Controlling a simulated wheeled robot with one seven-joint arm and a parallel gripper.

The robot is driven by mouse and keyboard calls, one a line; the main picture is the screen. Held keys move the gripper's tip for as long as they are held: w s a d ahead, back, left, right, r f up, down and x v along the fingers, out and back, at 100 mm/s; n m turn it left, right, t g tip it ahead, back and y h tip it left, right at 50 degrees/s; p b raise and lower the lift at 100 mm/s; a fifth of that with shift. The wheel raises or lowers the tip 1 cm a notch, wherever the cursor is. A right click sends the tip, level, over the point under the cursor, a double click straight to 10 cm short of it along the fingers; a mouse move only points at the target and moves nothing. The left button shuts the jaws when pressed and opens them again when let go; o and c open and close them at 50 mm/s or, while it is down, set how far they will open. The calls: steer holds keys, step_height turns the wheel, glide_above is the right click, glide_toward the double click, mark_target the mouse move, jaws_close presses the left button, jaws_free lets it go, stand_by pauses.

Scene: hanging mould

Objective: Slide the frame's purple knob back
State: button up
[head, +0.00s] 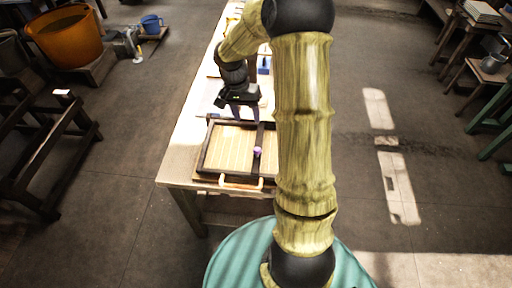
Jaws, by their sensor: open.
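The frame (204,153) is a dark rectangular border around a pale slatted panel (229,150), lying on the table. A dark bar crosses it front to back, right of the middle. The purple knob (257,152) sits on that bar, nearer the front edge than the back. My gripper (247,119) points down over the back part of the frame, behind the knob. Its dark fingers are apart and hold nothing that I can see. I cannot tell whether they touch the frame. My arm hides the frame's right side.
The long wooden table (173,172) runs away from me. An orange handle (240,184) lies along the frame's front edge. A blue object (264,65) stands farther back on the table. An orange tub (66,38) and a dark wooden rack (40,150) stand on the floor at left.

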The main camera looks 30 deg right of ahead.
mark_target(256, 148)
steer(key=f, duration=0.5)
steer(key=s+d+f+p, duration=0.1)
steer(key=f, duration=0.4)
steer(key=s+d+f+p, duration=0.1)
steer(key=f, duration=0.5)
steer(key=shift+s+d+f, duration=0.1)
jaws_close()
